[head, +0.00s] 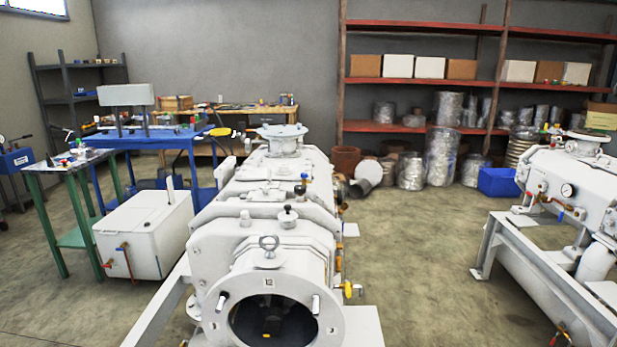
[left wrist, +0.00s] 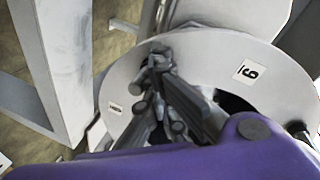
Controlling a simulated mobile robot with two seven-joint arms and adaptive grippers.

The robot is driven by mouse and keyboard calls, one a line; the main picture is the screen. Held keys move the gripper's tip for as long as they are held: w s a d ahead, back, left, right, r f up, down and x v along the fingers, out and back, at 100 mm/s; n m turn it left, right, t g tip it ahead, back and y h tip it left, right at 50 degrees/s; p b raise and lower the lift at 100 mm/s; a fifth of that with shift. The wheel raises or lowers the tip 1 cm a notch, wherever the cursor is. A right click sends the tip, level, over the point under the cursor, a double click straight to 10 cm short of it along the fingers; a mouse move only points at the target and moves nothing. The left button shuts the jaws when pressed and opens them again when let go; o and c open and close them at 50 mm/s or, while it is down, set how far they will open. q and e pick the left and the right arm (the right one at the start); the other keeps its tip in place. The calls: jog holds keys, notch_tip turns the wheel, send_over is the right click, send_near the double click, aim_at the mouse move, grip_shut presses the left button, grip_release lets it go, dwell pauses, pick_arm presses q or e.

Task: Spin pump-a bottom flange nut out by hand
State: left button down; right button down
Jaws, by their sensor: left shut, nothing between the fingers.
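The pump's white round front flange (head: 268,283) faces me in the head view, around a dark opening. It has number tags, with 12 at the top and 3 at the right, and bare studs stick out near the upper left and right. Its bottom edge is out of frame. In the left wrist view the flange ring (left wrist: 210,48) is close up, with a tag (left wrist: 250,71) that reads 6 or 9. My left gripper (left wrist: 160,62) is shut and empty in front of the ring. Its fingers hide part of the ring, and I cannot make out a nut there. My right gripper is not in view.
A white box-shaped tank (head: 145,232) stands left of the pump. A second pump (head: 570,185) is at the right. The floor between the pumps is clear.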

pick_arm(q)
jog(key=shift+w+a+r, duration=0.15)
jog(key=shift+a, duration=0.3)
jog(key=shift+a+f, duration=0.2)
jog(key=shift+f, duration=0.05)
jog(key=shift+d+f, duration=0.1)
jog(key=shift+f, duration=0.1)
dwell(0.4)
jog(key=shift+r+p, duration=0.1)
jog(key=shift+p, duration=0.25)
